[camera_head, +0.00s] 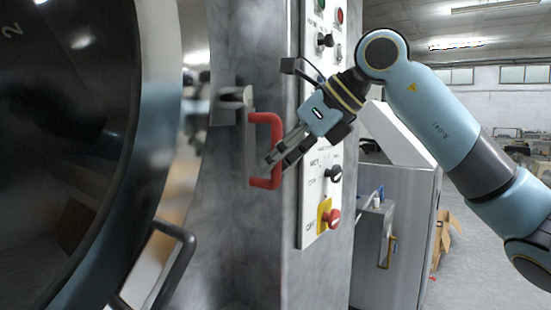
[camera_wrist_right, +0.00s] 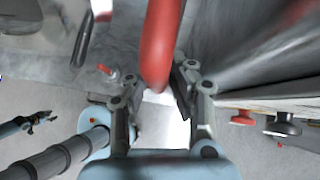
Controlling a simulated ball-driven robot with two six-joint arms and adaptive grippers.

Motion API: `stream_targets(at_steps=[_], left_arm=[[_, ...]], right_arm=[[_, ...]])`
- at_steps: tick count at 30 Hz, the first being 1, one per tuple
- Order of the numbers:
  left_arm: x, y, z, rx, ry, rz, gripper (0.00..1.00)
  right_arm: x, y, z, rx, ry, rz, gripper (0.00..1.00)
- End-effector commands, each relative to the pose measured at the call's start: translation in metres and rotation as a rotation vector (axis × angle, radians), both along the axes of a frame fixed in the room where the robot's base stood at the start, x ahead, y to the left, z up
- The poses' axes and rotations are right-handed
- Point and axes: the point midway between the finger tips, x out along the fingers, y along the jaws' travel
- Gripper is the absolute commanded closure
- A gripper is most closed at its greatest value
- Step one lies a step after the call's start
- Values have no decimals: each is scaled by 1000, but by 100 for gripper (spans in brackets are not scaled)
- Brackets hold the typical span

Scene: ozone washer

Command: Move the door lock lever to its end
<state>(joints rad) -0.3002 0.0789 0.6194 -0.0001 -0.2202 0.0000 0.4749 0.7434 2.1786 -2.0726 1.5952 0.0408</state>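The red U-shaped handle of the door lock lever (camera_head: 264,183) is mounted on the grey metal post beside the round door. My right gripper (camera_head: 277,162) is at the handle's vertical bar, coming from the right. In the right wrist view, the red bar (camera_wrist_right: 158,45) comes down from the top between the two spread fingers of my right gripper (camera_wrist_right: 158,88). The fingers are apart, and I cannot tell whether either touches the bar. My left gripper is not in the head view; a small dark jaw-like shape at the left of the wrist view may be it.
The large round door (camera_head: 163,120) fills the left side, with a black handle (camera_head: 180,232) low on it. A control panel (camera_head: 309,205) with knobs and a red-on-yellow switch (camera_head: 331,217) is close to the right gripper. A grey cabinet (camera_head: 400,230) stands behind.

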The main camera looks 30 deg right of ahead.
Motion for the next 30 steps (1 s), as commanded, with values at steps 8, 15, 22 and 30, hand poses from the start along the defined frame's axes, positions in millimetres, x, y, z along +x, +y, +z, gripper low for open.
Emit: stream_targets(at_steps=[8, 15, 22, 30], left_arm=[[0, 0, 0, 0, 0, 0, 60], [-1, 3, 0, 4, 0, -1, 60], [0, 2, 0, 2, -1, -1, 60], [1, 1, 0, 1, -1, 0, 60]], right_arm=[[0, 0, 0, 0, -2, 2, 60], [-2, -1, 3, -2, -4, 2, 60], [-19, -12, 21, -9, -3, 0, 60], [-39, -24, 42, -8, -2, 0, 60]])
